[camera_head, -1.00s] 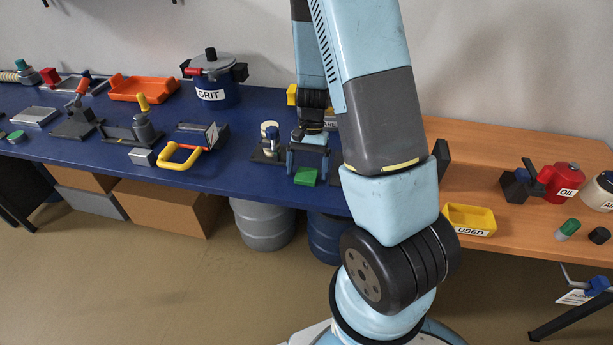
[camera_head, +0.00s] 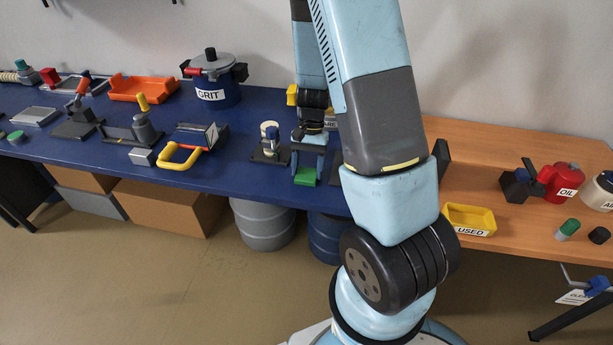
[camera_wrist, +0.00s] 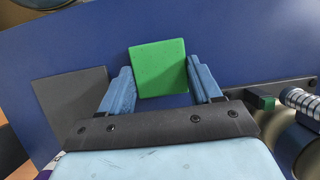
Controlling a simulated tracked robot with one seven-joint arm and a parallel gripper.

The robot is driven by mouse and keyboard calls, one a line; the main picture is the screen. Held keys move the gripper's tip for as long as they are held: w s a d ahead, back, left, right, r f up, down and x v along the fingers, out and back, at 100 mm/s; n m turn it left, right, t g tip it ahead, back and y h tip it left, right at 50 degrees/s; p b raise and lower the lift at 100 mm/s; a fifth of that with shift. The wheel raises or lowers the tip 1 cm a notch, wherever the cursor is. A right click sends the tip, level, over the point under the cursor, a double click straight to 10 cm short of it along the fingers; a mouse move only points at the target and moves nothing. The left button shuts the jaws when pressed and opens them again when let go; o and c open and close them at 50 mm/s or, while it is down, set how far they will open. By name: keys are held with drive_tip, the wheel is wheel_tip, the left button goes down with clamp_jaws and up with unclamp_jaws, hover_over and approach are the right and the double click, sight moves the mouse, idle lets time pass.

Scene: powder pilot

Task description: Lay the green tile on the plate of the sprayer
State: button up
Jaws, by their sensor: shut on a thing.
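The green tile (camera_head: 305,177) is a flat square near the front edge of the blue worktop. It also shows in the wrist view (camera_wrist: 158,68), turned slightly between the two blue fingers. My gripper (camera_head: 308,165) points down at it and is shut on it; the wrist view also shows my gripper (camera_wrist: 162,85). Whether the tile is clear of the worktop I cannot tell. None of the devices is labelled as the sprayer, so I cannot tell which one it is or pick out its plate.
A device with a white-and-blue upright (camera_head: 270,142) stands just left of my gripper. A yellow-handled device (camera_head: 192,145) stands further left, before the GRIT pot (camera_head: 217,82). A dark grey plate (camera_wrist: 72,100) lies beside my gripper. The yellow USED tray (camera_head: 469,218) is on the wooden table.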

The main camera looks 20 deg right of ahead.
sight(307, 171)
drive_tip(key=c, duration=0.6)
drive_tip(key=shift+o, duration=0.2)
drive_tip(key=shift+r, duration=2.5)
